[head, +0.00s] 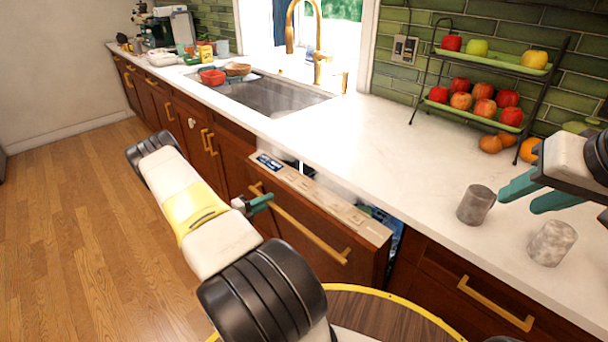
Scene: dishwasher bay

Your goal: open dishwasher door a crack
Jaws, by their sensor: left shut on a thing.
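The dishwasher door (322,243) is a dark wood panel under the counter, with a light control strip (318,193) along its top edge. It stands tilted out a little from the counter front, with a gap behind the strip where part of the inside shows. A long brass handle (305,229) runs across its front. My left gripper (262,201) is shut on the handle near its left end; my arm hides part of the door's left side. My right gripper (535,193) is open and empty above the counter at the right.
The sink (265,95) is further left. The wooden floor (80,220) at left is clear.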

